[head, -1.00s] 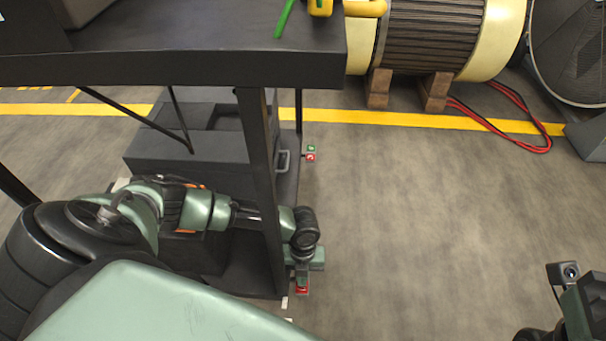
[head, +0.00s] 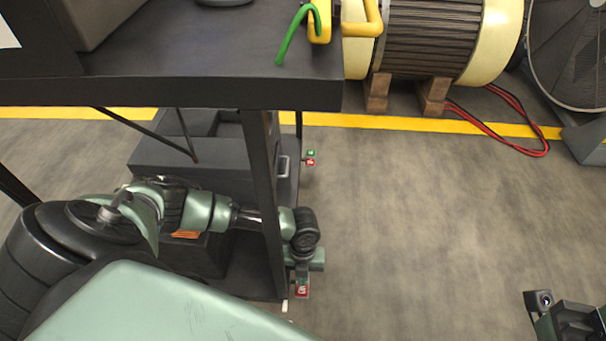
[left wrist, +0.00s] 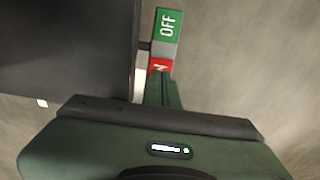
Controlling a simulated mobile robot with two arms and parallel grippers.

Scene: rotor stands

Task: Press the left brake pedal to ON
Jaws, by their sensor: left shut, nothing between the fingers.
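A brake pedal with a red end (head: 302,291) sits at the near foot of the dark stand, low over the floor. In the left wrist view its green half (left wrist: 167,25) reads OFF, and its red half (left wrist: 160,67) is partly covered by the fingers. My left gripper (left wrist: 163,88) is shut and empty, pointing down at the red half. I cannot tell whether it touches the pedal. In the head view my left wrist hides the green half. A second green and red pedal (head: 311,158) sits farther back, clear of my arm. My right gripper's fingers are out of view.
The stand's dark top (head: 210,55) and upright post (head: 262,190) are close to my left arm. A cream rotor (head: 430,40) on wooden blocks stands behind.

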